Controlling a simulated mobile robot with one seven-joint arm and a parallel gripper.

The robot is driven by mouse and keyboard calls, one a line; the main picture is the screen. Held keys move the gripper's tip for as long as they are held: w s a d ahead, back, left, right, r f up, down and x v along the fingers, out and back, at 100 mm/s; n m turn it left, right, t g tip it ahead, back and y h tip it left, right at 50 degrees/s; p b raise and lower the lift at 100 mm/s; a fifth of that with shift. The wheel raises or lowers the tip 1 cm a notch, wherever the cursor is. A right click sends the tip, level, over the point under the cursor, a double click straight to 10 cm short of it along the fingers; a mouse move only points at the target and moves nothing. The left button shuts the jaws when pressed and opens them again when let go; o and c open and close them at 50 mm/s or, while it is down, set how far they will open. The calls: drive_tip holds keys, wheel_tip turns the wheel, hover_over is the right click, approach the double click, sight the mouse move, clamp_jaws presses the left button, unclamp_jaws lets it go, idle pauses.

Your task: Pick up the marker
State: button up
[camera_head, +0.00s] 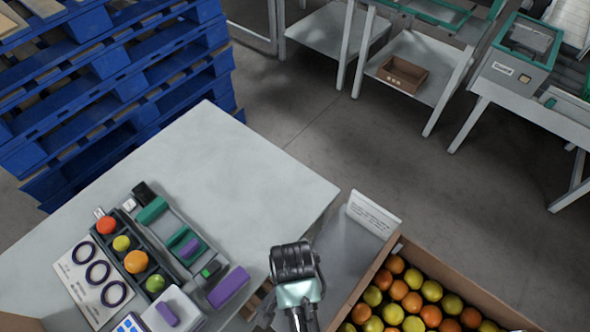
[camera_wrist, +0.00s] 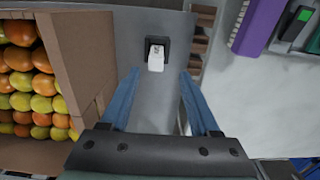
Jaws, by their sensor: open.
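My gripper (camera_head: 303,318) is over the grey panel (camera_head: 346,250) between the table and the crate. In the wrist view its two blue fingers (camera_wrist: 160,78) are spread apart with nothing held between them. Just beyond the fingertips, a small white piece (camera_wrist: 156,58) stands at a dark square base (camera_wrist: 163,45) on the grey panel. It may be the marker, but I cannot tell for sure. It does not show in the head view, where my arm covers that area.
The light table (camera_head: 230,170) holds a dark tray with several fruits, a ring card (camera_head: 82,268) and a purple block (camera_head: 229,287). A white sign (camera_head: 374,213) stands behind the panel.

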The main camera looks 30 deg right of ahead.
wheel_tip(320, 180, down, 3)
drive_tip(key=shift+f, duration=0.1)
drive_tip(key=f, duration=0.4)
drive_tip(key=shift+s+d, duration=0.1)
drive_tip(key=shift+s, duration=0.25)
drive_tip(key=shift+f, duration=0.6)
clamp_jaws()
